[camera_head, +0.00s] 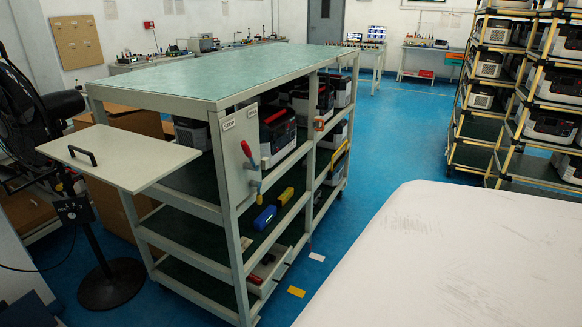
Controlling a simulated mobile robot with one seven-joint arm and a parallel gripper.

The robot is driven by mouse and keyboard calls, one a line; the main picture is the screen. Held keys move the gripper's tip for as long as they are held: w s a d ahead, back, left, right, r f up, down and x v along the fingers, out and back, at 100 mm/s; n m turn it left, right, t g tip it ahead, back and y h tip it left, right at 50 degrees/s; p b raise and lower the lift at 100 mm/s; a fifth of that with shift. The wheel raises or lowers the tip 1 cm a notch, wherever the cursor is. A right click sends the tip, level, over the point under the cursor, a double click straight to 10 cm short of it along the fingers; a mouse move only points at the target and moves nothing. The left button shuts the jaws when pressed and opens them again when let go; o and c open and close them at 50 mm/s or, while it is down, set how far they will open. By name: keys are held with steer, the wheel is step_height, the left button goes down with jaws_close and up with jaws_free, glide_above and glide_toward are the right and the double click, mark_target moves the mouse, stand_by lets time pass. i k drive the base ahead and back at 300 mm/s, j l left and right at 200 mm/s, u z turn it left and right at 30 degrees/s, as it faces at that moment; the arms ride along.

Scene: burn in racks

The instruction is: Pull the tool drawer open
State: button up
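A workbench (200,78) with a green top and several shelves stands left of centre. A flat pale panel (140,160) with a black handle (82,156) juts out from its left end, below the top. It may be the tool drawer, but I cannot tell, as no drawer sides or contents show. A small pale tray or drawer (256,284) sits low in the bench, with items in it partly hidden. My gripper is not in view.
A black fan (35,115) on a round-based stand (112,284) and cardboard boxes (140,122) crowd the bench's left side. A scuffed white surface (470,265) fills the lower right. Racks of devices (490,66) stand behind it. Blue floor (375,150) is clear between bench and racks.

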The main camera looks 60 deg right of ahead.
mark_target(259, 264)
steer(key=l+z, duration=0.1)
steer(key=z, duration=1.45)
steer(key=i+l, duration=0.1)
steer(key=i, duration=0.5)
